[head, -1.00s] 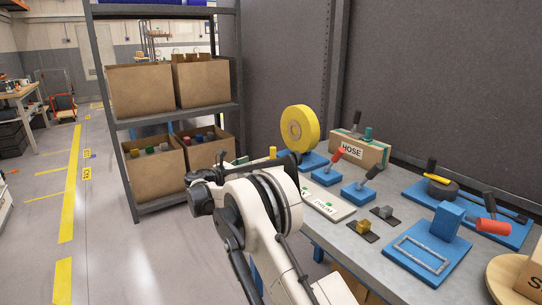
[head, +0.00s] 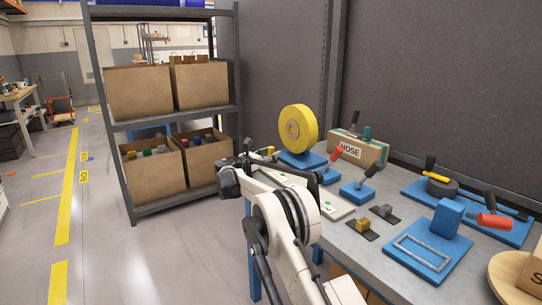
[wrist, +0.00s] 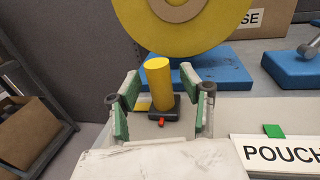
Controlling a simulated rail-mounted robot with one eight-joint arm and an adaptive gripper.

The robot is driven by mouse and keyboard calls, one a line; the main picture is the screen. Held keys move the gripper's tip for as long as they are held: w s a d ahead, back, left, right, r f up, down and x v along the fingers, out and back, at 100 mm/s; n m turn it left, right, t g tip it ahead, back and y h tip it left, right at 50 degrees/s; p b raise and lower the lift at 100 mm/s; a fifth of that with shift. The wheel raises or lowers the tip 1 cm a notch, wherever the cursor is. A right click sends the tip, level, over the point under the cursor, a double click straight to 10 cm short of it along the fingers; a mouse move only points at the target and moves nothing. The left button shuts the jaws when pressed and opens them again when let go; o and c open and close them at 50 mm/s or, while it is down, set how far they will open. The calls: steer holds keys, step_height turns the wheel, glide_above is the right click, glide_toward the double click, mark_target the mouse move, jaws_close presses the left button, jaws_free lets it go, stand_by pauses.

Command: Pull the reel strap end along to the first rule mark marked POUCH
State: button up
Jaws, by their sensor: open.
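The yellow reel (head: 298,128) stands upright on a blue base at the bench's back left; its lower part fills the top of the wrist view (wrist: 175,35). An upright yellow peg (wrist: 158,80) on a small dark block (wrist: 163,113), apparently the strap end, stands in front of the reel. My gripper (wrist: 158,101) is open, with green-padded fingers on either side of the peg. I cannot tell whether they touch it. A green mark (wrist: 273,131) and a POUCH label (wrist: 285,153) are to the right on the white rule (wrist: 235,122). My arm hides part of the rule (head: 337,209) in the head view.
A HOSE box (head: 360,150) stands behind the rule. Blue bases with upright levers (head: 357,192) and small blocks (head: 362,226) are to the right. A shelf with cardboard boxes (head: 155,165) stands left of the bench.

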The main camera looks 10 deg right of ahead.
steer(key=shift+w+d, duration=0.15)
steer(key=shift+d, duration=0.05)
jaws_close()
stand_by(0.4)
